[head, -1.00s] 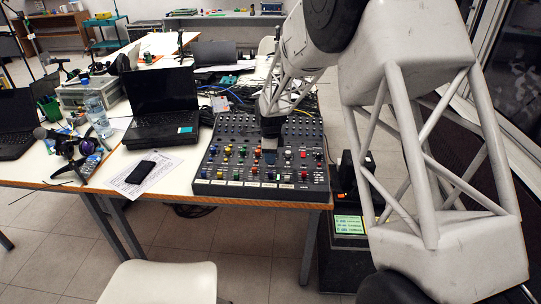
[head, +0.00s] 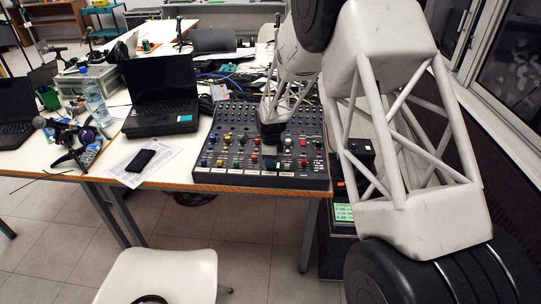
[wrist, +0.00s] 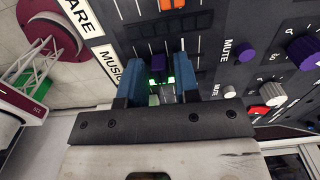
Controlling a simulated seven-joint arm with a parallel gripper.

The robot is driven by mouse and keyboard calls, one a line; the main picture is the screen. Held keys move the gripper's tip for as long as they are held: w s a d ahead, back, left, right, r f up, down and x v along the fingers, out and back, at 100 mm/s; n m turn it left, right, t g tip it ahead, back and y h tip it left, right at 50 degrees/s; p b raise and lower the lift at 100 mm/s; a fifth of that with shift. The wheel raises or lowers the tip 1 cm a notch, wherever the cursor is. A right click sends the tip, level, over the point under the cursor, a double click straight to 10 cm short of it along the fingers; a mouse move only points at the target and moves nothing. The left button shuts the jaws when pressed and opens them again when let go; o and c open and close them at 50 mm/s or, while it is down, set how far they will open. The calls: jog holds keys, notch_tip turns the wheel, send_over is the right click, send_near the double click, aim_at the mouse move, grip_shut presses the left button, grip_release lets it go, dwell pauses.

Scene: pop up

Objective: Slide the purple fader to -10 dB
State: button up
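The black mixing console (head: 215,172) stands at the front right of the table. My gripper (head: 270,140) is low over its middle in the head view, its fingertips too small to make out. In the wrist view my gripper (wrist: 162,75) has two blue fingers standing apart over the fader lanes with white scale lines. A dark purple cap (wrist: 157,66) shows between the fingers, with gaps at its sides. I cannot tell which is the purple fader, and the dB marks are unreadable.
A purple knob (wrist: 245,51) sits beside a MUTE label, with a red and a white knob nearby. A laptop (head: 160,92), a phone (head: 141,160) on paper and a bottle (head: 96,105) stand left of the console.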

grip_shut()
jog(key=shift+w, duration=0.4)
jog(key=shift+o, duration=1.7)
grip_release()
jog(key=shift+r, duration=0.15)
notch_tip(320, 180, up, 8)
